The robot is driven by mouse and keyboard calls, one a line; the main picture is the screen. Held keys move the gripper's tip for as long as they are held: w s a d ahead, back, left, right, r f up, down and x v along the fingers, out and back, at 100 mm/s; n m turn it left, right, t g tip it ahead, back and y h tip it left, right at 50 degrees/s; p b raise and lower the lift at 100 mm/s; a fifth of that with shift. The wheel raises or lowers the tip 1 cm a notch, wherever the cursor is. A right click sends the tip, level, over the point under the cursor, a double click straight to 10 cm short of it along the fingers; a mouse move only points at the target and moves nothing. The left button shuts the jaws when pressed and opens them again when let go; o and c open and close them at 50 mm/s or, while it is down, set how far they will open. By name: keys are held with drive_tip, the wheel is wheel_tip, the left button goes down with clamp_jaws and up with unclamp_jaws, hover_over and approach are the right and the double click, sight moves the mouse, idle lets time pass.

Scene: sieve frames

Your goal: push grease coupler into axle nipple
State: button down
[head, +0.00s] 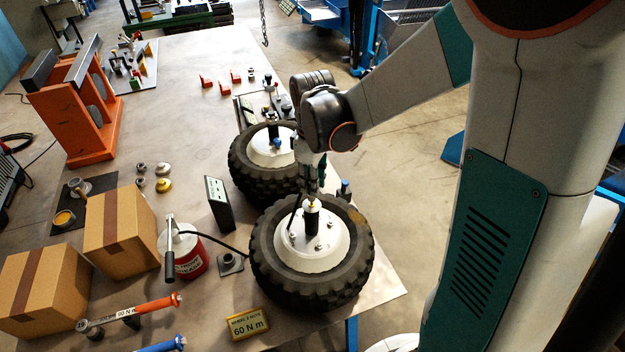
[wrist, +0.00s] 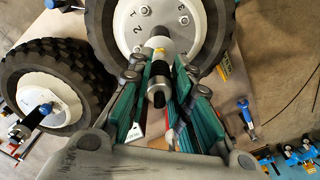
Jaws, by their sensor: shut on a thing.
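My gripper (head: 313,187) points down over the hub of the nearer wheel (head: 268,262). In the wrist view its teal fingers (wrist: 158,95) are shut on the grease coupler (wrist: 157,82), a short metal cylinder with a dark end. The axle stub (head: 312,224) stands upright at the middle of the white hub and is dark in the head view. A small yellow piece, seemingly the axle nipple (wrist: 160,52), shows just beyond the coupler, in line with it. I cannot tell whether coupler and nipple touch.
A red grease pump (head: 190,262) with a black hose stands left of the wheel. A second wheel (head: 243,174) lies behind. A dark sign (head: 218,203), cardboard boxes (head: 118,232), a yellow 60 N m sign (head: 247,324) and an orange press (head: 80,105) stand around.

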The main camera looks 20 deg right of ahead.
drive_tip(key=shift+f+b, duration=0.6)
drive_tip(key=shift+f, duration=0.2)
drive_tip(key=c, duration=1.4)
unclamp_jaws()
drive_tip(key=shift+r, duration=0.1)
drive_tip(key=shift+o, duration=0.2)
drive_tip(key=shift+r, duration=0.15)
wheel_tip(320, 180, up, 12)
drive_tip(key=shift+s+f, duration=0.1)
drive_tip(key=shift+f, duration=0.1)
drive_tip(key=s+f+m+t+b, duration=0.7)
drive_tip(key=s+f+m+b, duration=0.2)
drive_tip(key=s+f+b, duration=0.5)
wheel_tip(320, 180, down, 4)
drive_tip(key=b, duration=0.5)
drive_tip(key=shift+s+r, duration=0.25)
drive_tip(key=shift+s, duration=0.05)
